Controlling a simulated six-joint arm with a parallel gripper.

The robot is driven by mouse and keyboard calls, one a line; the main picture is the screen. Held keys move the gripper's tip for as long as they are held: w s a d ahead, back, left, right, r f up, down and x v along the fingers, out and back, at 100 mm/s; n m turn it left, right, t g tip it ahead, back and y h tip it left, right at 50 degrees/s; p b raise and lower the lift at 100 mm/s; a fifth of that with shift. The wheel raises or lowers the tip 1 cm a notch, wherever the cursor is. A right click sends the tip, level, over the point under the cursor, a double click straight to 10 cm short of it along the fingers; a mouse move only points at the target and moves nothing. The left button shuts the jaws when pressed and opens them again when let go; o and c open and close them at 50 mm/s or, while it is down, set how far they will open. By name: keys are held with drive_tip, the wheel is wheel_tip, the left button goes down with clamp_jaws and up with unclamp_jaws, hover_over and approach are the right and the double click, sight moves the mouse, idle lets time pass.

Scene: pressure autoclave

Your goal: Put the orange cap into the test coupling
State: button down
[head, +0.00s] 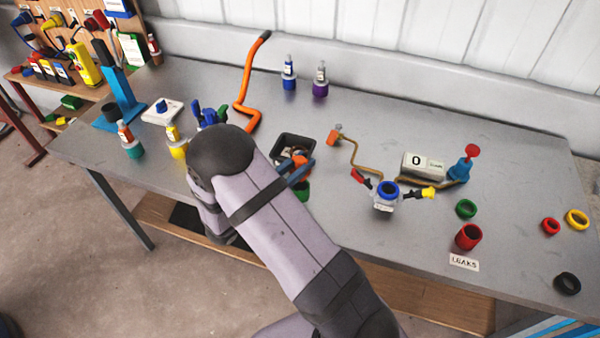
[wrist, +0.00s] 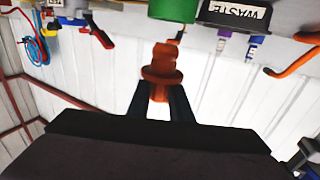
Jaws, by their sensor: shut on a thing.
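My gripper (head: 299,172) is shut on the orange cap (wrist: 162,66), a stepped, flanged piece that sticks out beyond the fingertips in the wrist view (wrist: 160,97). In the head view the orange cap (head: 300,158) shows at the fingers, in front of the black bin, apart from the table fittings. A pale fitting with a blue ring (head: 387,191) and red and yellow side handles stands to the right of my gripper. It looks like the test coupling, but I see no name on it. My arm hides part of the table.
The black waste bin (head: 293,143) is just behind my gripper, and a green ring-like piece (head: 302,190) is just below it. An orange bent bar (head: 250,85) lies further left. The table's back right is clear.

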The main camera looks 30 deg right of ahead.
sight(302, 158)
drive_tip(key=shift+r, duration=2.05)
drive_tip(key=shift+s+d+f+b, duration=0.1)
drive_tip(key=shift+d+b, duration=0.2)
drive_tip(key=s+d+r+m+g+h+b, duration=0.1)
drive_tip(key=s+d+r+m+g+b, duration=0.2)
drive_tip(key=s+d, duration=0.55)
drive_tip(key=s+d+r+m+g+b, duration=0.15)
drive_tip(key=s+d+g, duration=0.35)
drive_tip(key=d, duration=0.6)
drive_tip(key=shift+t, duration=0.5)
drive_tip(key=shift+w+a+f, duration=0.1)
drive_tip(key=shift+f, duration=1.75)
drive_tip(key=shift+w+a+f, duration=0.1)
drive_tip(key=shift+f, duration=1.75)
drive_tip(key=shift+w+a+f, duration=0.1)
drive_tip(key=shift+f, duration=1.75)
